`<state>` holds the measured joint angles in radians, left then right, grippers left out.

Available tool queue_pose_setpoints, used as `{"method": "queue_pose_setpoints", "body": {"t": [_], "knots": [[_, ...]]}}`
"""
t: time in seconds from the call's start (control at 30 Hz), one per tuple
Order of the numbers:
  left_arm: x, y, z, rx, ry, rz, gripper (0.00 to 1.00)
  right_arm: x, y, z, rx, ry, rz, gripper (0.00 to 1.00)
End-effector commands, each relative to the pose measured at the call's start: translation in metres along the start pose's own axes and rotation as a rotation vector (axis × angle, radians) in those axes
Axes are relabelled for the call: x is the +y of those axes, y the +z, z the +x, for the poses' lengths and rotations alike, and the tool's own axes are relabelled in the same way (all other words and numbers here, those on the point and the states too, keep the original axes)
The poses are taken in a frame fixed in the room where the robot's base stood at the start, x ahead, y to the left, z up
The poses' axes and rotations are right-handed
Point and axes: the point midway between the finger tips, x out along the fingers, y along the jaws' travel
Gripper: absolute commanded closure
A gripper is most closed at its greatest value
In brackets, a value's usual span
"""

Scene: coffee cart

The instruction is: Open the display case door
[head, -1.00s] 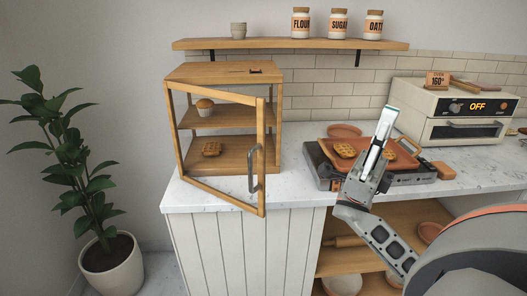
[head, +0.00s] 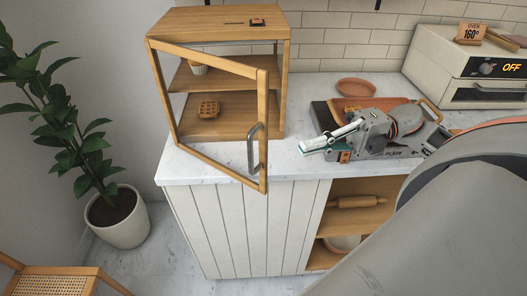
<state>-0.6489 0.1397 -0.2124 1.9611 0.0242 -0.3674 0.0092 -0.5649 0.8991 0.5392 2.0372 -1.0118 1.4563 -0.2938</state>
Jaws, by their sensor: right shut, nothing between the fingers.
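The wooden display case (head: 217,20) stands on the left end of the marble counter. Its framed door (head: 263,130) stands ajar, swung out toward the front, hinged on the left side. A grey handle (head: 251,148) is on the door's right-hand frame post. Inside are a muffin (head: 199,69) on the upper shelf and a waffle (head: 208,109) below. My right gripper (head: 309,148) is shut and empty, to the right of the door handle and apart from it, above the counter and pointing left. My left gripper is not in view.
A griddle (head: 322,117) lies behind my right gripper and is partly hidden by it. A plate (head: 356,87) and an oven (head: 460,70) are farther back. A potted plant (head: 122,219) and a woven chair (head: 52,284) are at left. Open shelves hold a rolling pin (head: 357,202).

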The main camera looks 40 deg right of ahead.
Motion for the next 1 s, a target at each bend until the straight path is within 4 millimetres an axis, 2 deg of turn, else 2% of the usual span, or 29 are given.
{"method": "queue_pose_setpoints", "body": {"t": [0.3,0.5,0.7,1.0], "knots": [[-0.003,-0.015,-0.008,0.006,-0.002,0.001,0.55,0.004,0.0,0.064,0.003,0.004,-0.003,1.0],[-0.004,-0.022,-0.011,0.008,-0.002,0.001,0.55,0.004,0.0,0.093,0.001,0.005,-0.001,1.0],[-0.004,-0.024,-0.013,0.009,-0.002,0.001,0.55,0.002,0.0,0.106,0.001,0.003,0.001,1.0],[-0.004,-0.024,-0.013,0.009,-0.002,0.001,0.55,0.001,0.0,0.107,0.0,0.003,0.001,1.0]]}}
